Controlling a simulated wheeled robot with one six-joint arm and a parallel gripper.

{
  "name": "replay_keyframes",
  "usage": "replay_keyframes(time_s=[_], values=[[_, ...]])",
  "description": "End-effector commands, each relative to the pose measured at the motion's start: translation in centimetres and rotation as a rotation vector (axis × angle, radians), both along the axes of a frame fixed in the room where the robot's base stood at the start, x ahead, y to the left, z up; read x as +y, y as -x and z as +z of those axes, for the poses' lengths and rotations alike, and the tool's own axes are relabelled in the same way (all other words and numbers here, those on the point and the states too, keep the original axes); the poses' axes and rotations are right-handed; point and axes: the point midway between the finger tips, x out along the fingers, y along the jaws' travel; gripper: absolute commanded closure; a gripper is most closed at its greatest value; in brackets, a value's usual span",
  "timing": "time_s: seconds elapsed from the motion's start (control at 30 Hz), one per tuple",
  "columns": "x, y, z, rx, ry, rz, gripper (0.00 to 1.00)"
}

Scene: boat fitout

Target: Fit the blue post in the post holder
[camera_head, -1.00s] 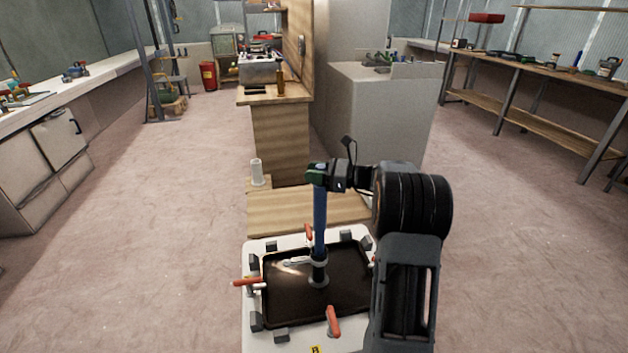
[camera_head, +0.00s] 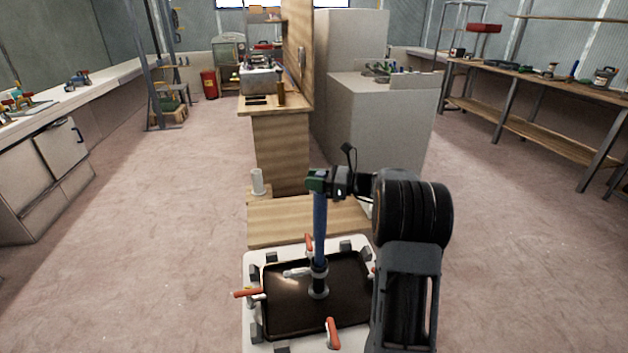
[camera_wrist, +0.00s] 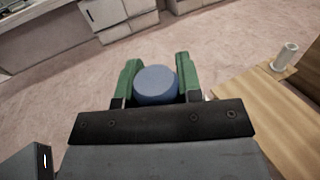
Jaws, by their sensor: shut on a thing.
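The blue post (camera_head: 319,213) stands upright over the dark tray. Its lower end is in or at a dark collar with a pale ring (camera_head: 318,291) on the tray; the exact seating is hard to see. My gripper (camera_head: 318,181) has green fingers shut on the post's top end. In the wrist view, the fingers sit either side of the post's round blue top (camera_wrist: 156,84). A pale upright tube with a wider foot, apparently the post holder (camera_head: 257,182), stands on wood ahead and left of the post. It also shows at the right of the wrist view (camera_wrist: 285,57), apart from the post.
The dark tray (camera_head: 285,325) has a white rim with red-handled clamps (camera_head: 333,333) and grey blocks. A low wooden step (camera_head: 290,228) lies just beyond it, and a wooden counter (camera_head: 281,145) rises behind. Open floor (camera_head: 165,230) lies to the left.

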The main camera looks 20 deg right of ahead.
Motion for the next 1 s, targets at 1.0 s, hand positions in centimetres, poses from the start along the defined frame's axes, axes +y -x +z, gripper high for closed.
replay_keyframes(time_s=[1.0], values=[[0.0,0.0,5.2,-0.001,0.000,0.000,1.00]])
